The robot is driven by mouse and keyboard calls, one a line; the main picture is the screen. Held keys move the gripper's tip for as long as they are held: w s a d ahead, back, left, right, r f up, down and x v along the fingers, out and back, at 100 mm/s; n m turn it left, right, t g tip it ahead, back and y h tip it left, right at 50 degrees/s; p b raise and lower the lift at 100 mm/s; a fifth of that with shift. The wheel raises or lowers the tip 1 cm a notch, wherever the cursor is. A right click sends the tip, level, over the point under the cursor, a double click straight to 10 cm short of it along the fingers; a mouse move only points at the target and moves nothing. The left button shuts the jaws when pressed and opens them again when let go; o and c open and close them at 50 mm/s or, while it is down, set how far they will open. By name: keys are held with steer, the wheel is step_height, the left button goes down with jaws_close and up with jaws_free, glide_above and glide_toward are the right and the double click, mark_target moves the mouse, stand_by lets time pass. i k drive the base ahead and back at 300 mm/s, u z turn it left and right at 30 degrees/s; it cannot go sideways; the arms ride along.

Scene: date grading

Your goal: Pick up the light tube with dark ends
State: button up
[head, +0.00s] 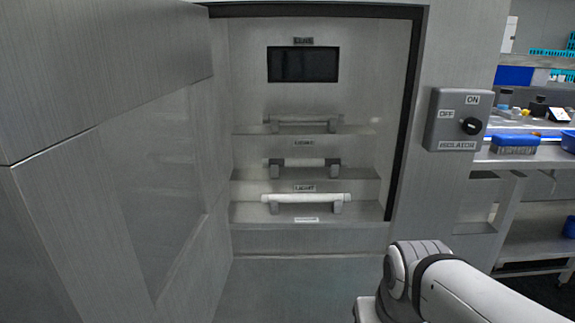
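Three tubes rest level on paired brackets inside an open metal cabinet (245,60), one above another in the head view. The middle tube (304,162) is light with dark ends, and it sits across two dark grey brackets. The top tube (303,120) is grey and dim. The bottom tube (305,198) is white along its length. My arm shows at the bottom right, in front of the cabinet and apart from the tubes. My gripper is not in view.
The cabinet's large door stands open on the left. An isolator switch (459,119) is mounted right of the opening. Shelf ledges and small labels lie close to the tubes. A metal bench (530,155) with blue brushes stands at the far right.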

mark_target(266, 163)
steer(key=z, duration=0.05)
steer(key=i, duration=1)
steer(key=u, duration=0.1)
